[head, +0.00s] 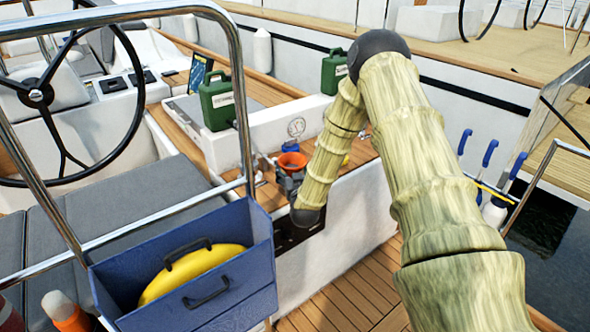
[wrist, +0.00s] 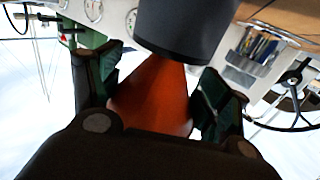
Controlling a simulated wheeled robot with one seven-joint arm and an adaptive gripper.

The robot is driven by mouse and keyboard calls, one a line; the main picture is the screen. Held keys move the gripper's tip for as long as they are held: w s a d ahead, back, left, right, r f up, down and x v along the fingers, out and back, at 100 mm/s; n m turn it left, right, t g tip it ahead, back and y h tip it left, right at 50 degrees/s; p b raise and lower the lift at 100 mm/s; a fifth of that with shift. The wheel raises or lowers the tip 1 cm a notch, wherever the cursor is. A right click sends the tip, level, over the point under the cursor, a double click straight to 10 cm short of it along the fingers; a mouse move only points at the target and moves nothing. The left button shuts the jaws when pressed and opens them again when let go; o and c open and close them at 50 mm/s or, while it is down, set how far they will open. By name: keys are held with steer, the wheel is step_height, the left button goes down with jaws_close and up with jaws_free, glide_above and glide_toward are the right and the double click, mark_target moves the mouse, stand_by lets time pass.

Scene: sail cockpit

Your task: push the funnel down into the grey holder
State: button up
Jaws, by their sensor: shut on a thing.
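The orange funnel (head: 292,161) is at the side bench in the head view, wide mouth up. In the wrist view the funnel (wrist: 155,100) lies between the two fingers of my gripper (wrist: 165,90), which is shut on it. The wrist picture looks upside down. A dark grey cylinder (wrist: 187,28), which looks like the holder, covers the funnel's narrow end there. I cannot tell how deep the narrow end sits in it. In the head view my gripper (head: 288,183) is small, just below the funnel's rim, and hard to part from the holder.
Two green canisters (head: 217,100) (head: 334,71) stand behind the funnel on and beside the white ledge. A round gauge (head: 296,127) is close behind it. A blue box (head: 190,275) with a yellow object, a steel rail (head: 240,90) and a steering wheel (head: 38,95) are at left.

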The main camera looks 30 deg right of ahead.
steer(key=shift+f, duration=0.25)
steer(key=c, duration=0.5)
steer(key=o, duration=1.3)
steer(key=shift+o, duration=0.2)
steer(key=shift+s, duration=0.1)
steer(key=p+v, duration=0.1)
steer(key=v, duration=1)
